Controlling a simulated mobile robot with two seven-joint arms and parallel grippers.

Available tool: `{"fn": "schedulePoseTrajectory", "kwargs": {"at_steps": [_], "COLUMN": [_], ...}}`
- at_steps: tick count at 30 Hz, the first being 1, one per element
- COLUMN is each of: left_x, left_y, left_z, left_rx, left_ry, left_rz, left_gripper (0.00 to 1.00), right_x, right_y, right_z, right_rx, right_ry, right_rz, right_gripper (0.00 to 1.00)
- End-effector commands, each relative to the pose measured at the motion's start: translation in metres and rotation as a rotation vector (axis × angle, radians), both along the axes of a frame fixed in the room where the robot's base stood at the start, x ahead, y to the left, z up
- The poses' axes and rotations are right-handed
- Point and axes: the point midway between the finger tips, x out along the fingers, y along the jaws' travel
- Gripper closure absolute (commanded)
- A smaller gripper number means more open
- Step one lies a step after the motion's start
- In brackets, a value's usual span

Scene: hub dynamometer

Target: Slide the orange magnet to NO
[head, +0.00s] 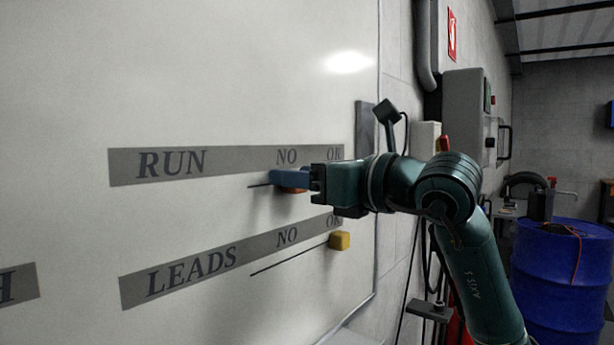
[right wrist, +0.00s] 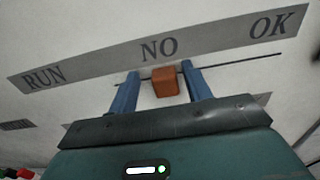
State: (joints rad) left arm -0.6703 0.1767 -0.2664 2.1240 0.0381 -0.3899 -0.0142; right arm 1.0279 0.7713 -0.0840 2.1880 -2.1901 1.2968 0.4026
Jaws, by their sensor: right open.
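The orange magnet (right wrist: 165,82) sits on a thin dark slot line on the whiteboard, below the word NO of the RUN strip (right wrist: 160,48). My right gripper (right wrist: 160,72) is open, with one blue finger on each side of the magnet and a small gap visible at both sides. In the head view my right gripper (head: 276,179) reaches the board from the right. My left gripper is not in view.
A yellow magnet (head: 340,241) sits at the right end of the lower line, under OK of the LEADS strip (head: 190,273). The whiteboard (head: 230,70) is clear above the RUN strip. A blue barrel (head: 560,275) and grey wall boxes (head: 463,110) stand to the right.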

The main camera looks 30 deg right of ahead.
Motion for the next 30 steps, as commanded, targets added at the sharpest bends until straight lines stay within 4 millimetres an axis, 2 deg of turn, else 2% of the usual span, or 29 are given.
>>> {"fn": "schedulePoseTrajectory", "kwargs": {"at_steps": [5, 15, 21, 25, 30], "left_x": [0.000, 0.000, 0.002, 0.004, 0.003], "left_y": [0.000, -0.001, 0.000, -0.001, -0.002], "left_z": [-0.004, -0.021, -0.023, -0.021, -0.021], "left_rx": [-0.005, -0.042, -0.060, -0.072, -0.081], "left_ry": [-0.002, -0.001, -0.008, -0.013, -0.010], "left_rz": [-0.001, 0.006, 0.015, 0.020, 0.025], "left_gripper": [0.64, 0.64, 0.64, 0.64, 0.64], "right_x": [-0.011, -0.079, -0.109, -0.119, -0.122], "right_y": [-0.006, -0.034, -0.046, -0.050, -0.051], "right_z": [-0.001, -0.003, -0.002, -0.001, 0.000], "right_rx": [0.001, -0.003, 0.000, -0.001, 0.000], "right_ry": [-0.003, -0.004, -0.002, 0.000, 0.000], "right_rz": [-0.004, -0.006, -0.003, -0.001, 0.001], "right_gripper": [0.51, 0.51, 0.51, 0.51, 0.51]}}
